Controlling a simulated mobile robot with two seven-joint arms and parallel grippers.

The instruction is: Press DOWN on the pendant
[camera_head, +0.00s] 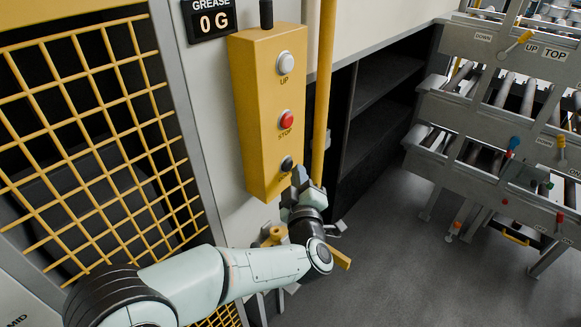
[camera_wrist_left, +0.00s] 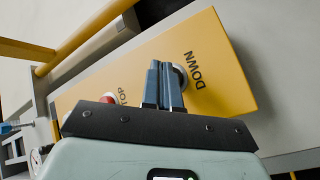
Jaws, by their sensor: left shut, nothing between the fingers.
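The yellow pendant box (camera_head: 262,120) hangs beside the wall with a white UP button (camera_head: 286,63), a red STOP button (camera_head: 286,120) and a dark DOWN button (camera_head: 286,162) at its bottom. My left gripper (camera_head: 298,176) is shut and empty, just below and right of the DOWN button. In the left wrist view the closed fingers (camera_wrist_left: 165,66) stand in front of the button's pale ring (camera_wrist_left: 181,74), next to the DOWN label (camera_wrist_left: 194,70), and partly hide it. I cannot tell whether they touch the button. My right gripper is not in view.
A yellow vertical pole (camera_head: 323,90) stands close to the right of the pendant. A yellow mesh guard (camera_head: 90,135) is at the left. Dark shelving (camera_head: 385,110) and a roller rack (camera_head: 490,130) are at the right. The grey floor (camera_head: 410,270) between is clear.

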